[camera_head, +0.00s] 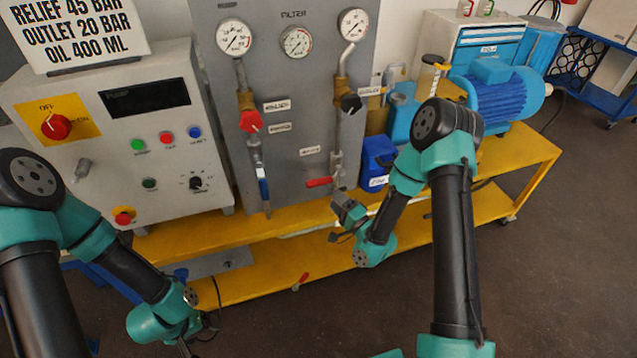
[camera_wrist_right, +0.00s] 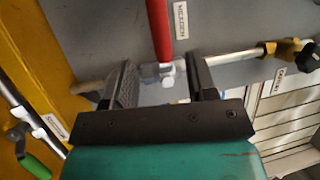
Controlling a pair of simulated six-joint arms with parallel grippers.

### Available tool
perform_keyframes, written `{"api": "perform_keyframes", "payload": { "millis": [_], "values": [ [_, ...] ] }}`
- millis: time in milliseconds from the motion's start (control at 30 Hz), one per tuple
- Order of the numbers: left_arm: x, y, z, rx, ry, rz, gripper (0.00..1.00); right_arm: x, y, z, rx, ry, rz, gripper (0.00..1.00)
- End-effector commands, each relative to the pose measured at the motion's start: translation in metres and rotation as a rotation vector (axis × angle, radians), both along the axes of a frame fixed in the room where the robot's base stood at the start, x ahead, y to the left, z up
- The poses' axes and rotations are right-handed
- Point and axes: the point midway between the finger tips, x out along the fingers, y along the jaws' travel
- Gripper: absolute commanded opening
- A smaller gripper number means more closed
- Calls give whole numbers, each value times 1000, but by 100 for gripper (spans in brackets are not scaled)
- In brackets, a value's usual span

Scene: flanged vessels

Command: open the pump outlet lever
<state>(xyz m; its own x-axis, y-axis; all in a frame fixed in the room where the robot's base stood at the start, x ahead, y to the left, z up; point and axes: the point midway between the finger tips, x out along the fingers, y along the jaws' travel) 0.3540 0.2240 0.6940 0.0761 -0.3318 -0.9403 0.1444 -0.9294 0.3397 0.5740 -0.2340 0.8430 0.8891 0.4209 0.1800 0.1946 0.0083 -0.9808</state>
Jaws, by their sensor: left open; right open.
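A red-handled lever (camera_head: 319,182) sits on the lower right pipe of the grey panel, its handle pointing left. In the right wrist view the red handle (camera_wrist_right: 158,28) rises above the gap between my fingers, and its pale pivot end (camera_wrist_right: 166,74) shows between the fingertips. I cannot read its label well enough to tell whether it is the pump outlet lever. My right gripper (camera_head: 340,205) is open just below the lever; its spread fingers (camera_wrist_right: 160,85) also show in the wrist view, with no grip on it. My left gripper (camera_head: 184,346) is open low at the bottom edge, barely visible, far from the lever.
A blue lever (camera_head: 264,188) and a red knob (camera_head: 250,121) are on the left pipe; a black knob (camera_head: 351,103) is on the right pipe. The control box (camera_head: 110,130) stands left. A blue container (camera_head: 378,158) and the motor (camera_head: 500,92) stand right on the yellow bench (camera_head: 525,150).

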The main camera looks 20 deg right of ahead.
Motion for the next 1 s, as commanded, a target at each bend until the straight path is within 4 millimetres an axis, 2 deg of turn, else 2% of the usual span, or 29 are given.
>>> {"api": "perform_keyframes", "payload": {
  "millis": [300, 500, 667, 933, 1000],
  "values": [
    [0, 0, 0, 0, 0, 0, 80, 49, 24, 11, -2, -4, 2, 52],
    [0, 0, 0, 0, 0, 0, 80, 73, 34, 15, -1, -2, 0, 52],
    [0, 0, 0, 0, 0, 0, 80, 81, 38, 17, 1, -1, -1, 52],
    [0, 0, 0, 0, 0, 0, 80, 81, 38, 17, 0, 0, -1, 52],
    [0, 0, 0, 0, 0, 0, 80, 81, 38, 17, 0, 0, -1, 47]
  ]
}}
